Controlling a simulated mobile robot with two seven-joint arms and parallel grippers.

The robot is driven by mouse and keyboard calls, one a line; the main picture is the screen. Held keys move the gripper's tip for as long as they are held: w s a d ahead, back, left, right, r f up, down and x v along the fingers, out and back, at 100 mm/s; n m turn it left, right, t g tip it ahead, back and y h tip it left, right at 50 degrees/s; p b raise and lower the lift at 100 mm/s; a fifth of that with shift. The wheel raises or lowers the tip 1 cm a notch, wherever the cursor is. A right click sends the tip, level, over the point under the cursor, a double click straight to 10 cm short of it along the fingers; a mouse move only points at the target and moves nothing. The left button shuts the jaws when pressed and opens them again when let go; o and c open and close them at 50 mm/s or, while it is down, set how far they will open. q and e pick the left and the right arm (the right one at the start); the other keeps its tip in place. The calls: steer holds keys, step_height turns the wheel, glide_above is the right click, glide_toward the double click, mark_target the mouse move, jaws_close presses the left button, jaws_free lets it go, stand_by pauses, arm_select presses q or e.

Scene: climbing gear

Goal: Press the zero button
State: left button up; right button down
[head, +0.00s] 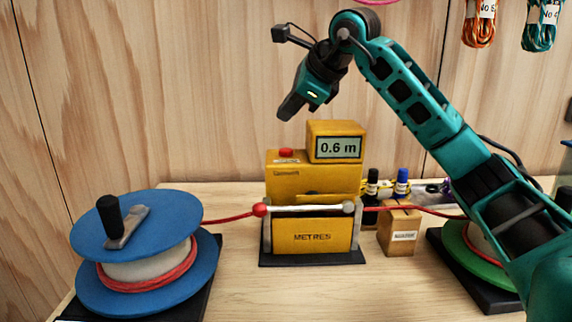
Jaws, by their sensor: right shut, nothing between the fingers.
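The yellow metre counter (313,236) stands in the middle of the table, and its display (338,148) reads 0.6 m. A red button (286,153) sits on top of its left part, with a small label under it that is too small to read. My right gripper (284,114) is shut and empty. Its fingertips point down and left, and in the picture they show just above the red button, apart from it. My left gripper is not in view.
A blue reel (140,222) stands at left and a green reel (470,255) at right, partly behind my right arm. A red cord (228,217) runs through the counter. A small box (399,232) and markers (402,182) stand right of it. Cord bundles (480,25) hang on the wooden wall.

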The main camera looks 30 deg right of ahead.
mark_target(289, 151)
step_height(289, 151, down, 4)
steer(key=shift+f+b, duration=0.1)
steer(key=shift+b, duration=1.05)
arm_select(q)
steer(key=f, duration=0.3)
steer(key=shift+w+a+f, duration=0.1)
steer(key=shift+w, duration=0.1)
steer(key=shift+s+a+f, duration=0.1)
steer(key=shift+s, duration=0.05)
arm_select(e)
steer(key=shift+f, duration=0.1)
stand_by(0.3)
